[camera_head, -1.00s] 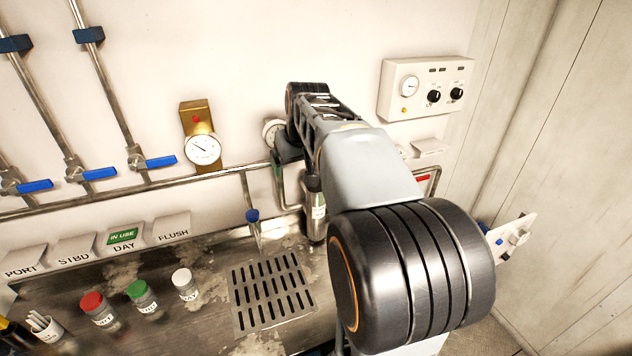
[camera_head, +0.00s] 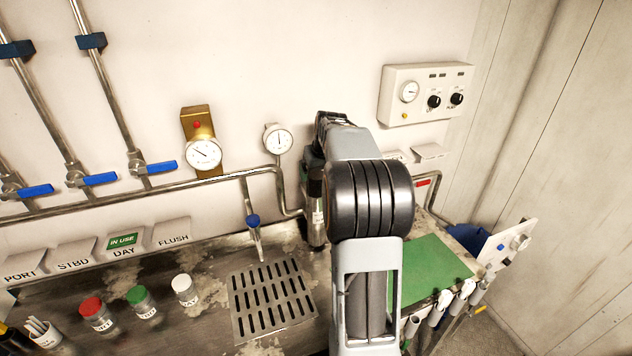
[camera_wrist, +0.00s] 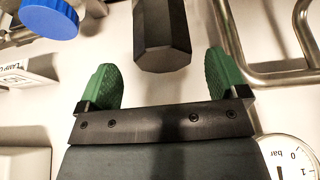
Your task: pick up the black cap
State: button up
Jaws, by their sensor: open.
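In the wrist view a black, flat-sided block (camera_wrist: 161,35), apparently the black cap, enters from the top edge, in line with the gap between the fingers. Its upper part is cut off by the frame. My gripper (camera_wrist: 160,62) is open, with one green-padded finger to each side of the block and visible space between. I cannot tell how deep the block sits between the fingers. In the head view my arm hides most of the gripper and any clear view of the cap. A labelled metal cylinder (camera_head: 317,212) stands just left of my arm.
A pipe (camera_wrist: 285,75) runs close to the right finger, with a gauge (camera_wrist: 290,158) below. A blue round part (camera_wrist: 48,18) is at upper left. Red (camera_head: 91,306), green (camera_head: 137,294) and white-capped (camera_head: 182,282) bottles stand left of the drain grate (camera_head: 272,300).

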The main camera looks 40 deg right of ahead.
aim_at(317, 175)
jog(key=shift+a+p+x, duration=0.15)
jog(key=shift+p+x, duration=0.4)
jog(key=shift+x, duration=0.75)
jog(key=shift+a+p+x, duration=0.1)
jog(key=shift+p+x, duration=0.45)
jog(key=shift+x, duration=0.8)
jog(key=shift+s+f, duration=0.1)
jog(key=shift+s, duration=0.1)
jog(key=c, duration=0.9)
jog(key=shift+c, duration=0.2)
jog(key=shift+r, duration=0.6)
notch_tip(317, 175, up, 2)
jog(key=shift+r+b, duration=0.1)
jog(key=shift+b, duration=0.35)
jog(key=s+r, duration=0.1)
jog(key=s+r+b, duration=0.1)
jog(key=s+r, duration=0.1)
jog(key=s+d+r+b, duration=0.1)
jog(key=s+r, duration=0.1)
jog(key=shift+r, duration=0.2)
jog(key=shift+c, duration=0.4)
jog(key=s+r+b, duration=0.3)
jog(key=s+r, duration=0.1)
jog(key=s, duration=0.5)
jog(key=shift+d, duration=0.5)
